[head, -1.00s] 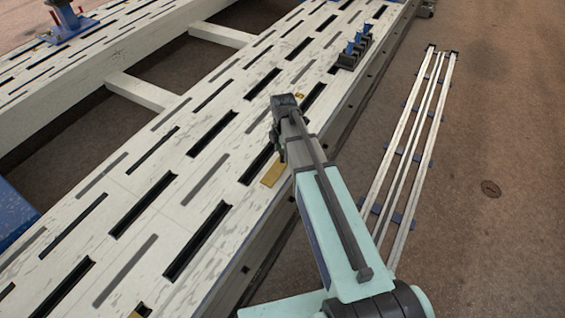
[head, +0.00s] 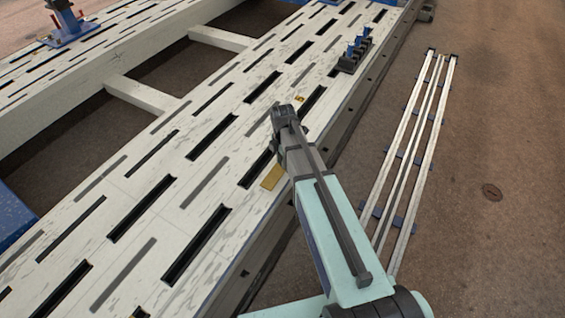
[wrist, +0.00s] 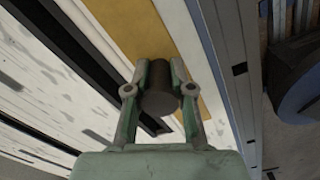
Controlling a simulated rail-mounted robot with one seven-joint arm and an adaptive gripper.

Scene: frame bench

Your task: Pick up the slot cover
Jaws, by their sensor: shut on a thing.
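The slot cover appears to be a flat brass-yellow strip (wrist: 130,32) with a dark round knob (wrist: 161,88) on it in the wrist view. My gripper (wrist: 160,98) is shut on the knob, one finger on each side. The strip runs beneath the fingers, beside a dark open slot. In the head view my gripper is over the bench's right edge and mostly hidden by my arm, and one end of the yellow strip (head: 272,177) shows below it. I cannot tell whether the strip touches the bench top.
The pale frame bench (head: 118,190) has rows of dark slots. A black holder with blue pieces (head: 354,54) stands farther along its right edge. A small yellow piece (head: 299,98) shows past my gripper. Long pale rails (head: 410,150) lie on the floor to the right.

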